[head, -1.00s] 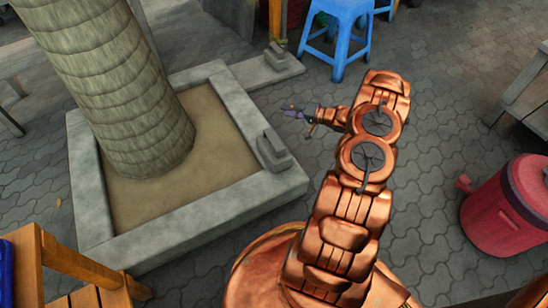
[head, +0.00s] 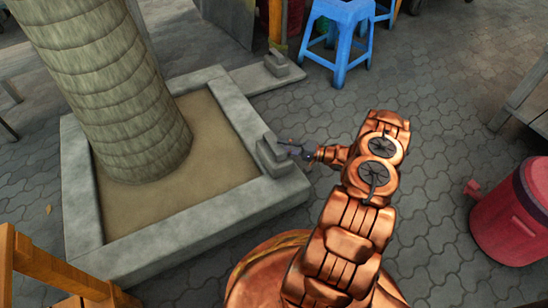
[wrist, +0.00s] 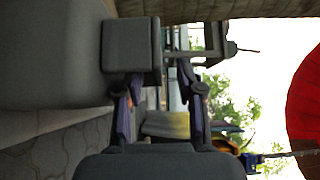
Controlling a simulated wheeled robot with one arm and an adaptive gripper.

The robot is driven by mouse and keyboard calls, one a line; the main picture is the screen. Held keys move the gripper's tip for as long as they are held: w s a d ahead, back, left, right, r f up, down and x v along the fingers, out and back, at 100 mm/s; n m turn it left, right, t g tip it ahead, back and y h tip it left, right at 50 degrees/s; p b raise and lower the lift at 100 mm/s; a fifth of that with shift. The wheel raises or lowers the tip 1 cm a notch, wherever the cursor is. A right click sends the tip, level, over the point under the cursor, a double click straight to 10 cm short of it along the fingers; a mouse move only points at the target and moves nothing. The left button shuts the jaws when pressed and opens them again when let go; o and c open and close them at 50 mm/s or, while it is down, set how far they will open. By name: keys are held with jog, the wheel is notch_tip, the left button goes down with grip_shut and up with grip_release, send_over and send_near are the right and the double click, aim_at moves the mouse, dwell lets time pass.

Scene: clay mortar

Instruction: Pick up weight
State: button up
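A grey stone-like weight (head: 272,155) sits on the near right corner of the planter's rim in the head view. A similar grey block (head: 277,65) sits farther back on a low slab; I cannot tell which one the task means. My gripper (head: 290,149) is at the near weight's right side, at about its height. In the wrist view, which is turned sideways, my gripper (wrist: 158,80) is open, with background showing between its fingers. The near weight's grey block (wrist: 131,45) lies just past the left fingertip. Whether they touch cannot be told.
The square stone planter (head: 185,227) surrounds a thick tree trunk (head: 110,90). Blue stools (head: 340,35) stand at the back, a red bin (head: 510,215) at the right, and a wooden bench (head: 50,265) at lower left. The paving (head: 440,110) between is clear.

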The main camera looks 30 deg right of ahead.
aim_at(274, 142)
jog(key=b+x, duration=0.1)
jog(key=x, duration=0.2)
jog(key=shift+w+f+b, duration=0.2)
jog(key=shift+w+b, duration=0.1)
jog(key=shift+w+a+r, duration=0.1)
jog(key=shift+w+a, duration=0.1)
jog(key=shift+w, duration=0.05)
grip_shut()
dwell(0.3)
